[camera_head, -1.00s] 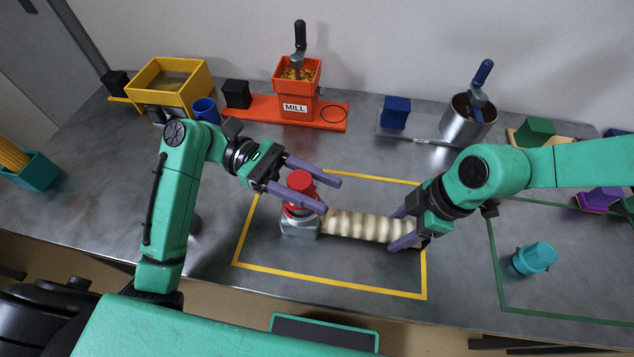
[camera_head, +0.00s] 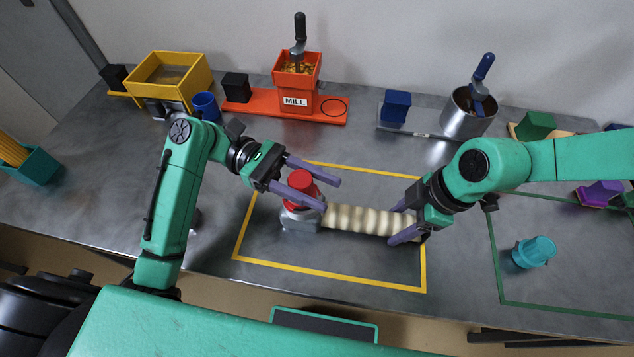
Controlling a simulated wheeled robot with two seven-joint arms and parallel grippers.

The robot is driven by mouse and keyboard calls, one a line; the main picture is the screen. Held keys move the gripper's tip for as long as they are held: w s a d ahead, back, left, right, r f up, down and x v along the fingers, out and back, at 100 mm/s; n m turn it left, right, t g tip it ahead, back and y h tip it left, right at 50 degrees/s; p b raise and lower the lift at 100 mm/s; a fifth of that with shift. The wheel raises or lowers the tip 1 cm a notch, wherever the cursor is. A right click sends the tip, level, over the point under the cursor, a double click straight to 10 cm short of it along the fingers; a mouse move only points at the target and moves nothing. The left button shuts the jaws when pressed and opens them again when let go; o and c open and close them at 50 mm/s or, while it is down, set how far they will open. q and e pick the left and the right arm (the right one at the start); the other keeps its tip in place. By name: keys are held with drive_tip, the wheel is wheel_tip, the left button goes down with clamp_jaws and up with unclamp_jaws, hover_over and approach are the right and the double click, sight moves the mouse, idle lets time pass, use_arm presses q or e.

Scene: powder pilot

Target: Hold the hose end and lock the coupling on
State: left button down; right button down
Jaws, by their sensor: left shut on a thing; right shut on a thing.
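A cream ribbed hose (camera_head: 358,220) lies inside the yellow outlined area, its left end at a grey metal fitting (camera_head: 299,221). A red coupling part (camera_head: 300,186) sits at that fitting, on its upper side. My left gripper (camera_head: 330,194) has its purple fingers at the red part, shut on it; the near finger hides some of the red part and the fitting. My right gripper (camera_head: 396,224) is shut on the hose's right end, with a finger on either side. The exact seating of hose and coupling is too small to tell.
Behind stand a yellow bin (camera_head: 182,74), a blue cup (camera_head: 206,106), an orange mill (camera_head: 297,84) and a metal pot (camera_head: 467,114). A teal cup (camera_head: 535,252) lies in the green outline at right. The table inside the yellow outline's front is clear.

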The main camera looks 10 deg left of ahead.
use_arm(q)
drive_tip(key=shift+f, duration=0.25)
drive_tip(key=shift+c, duration=1.2)
unclamp_jaws()
drive_tip(key=shift+a, duration=0.1)
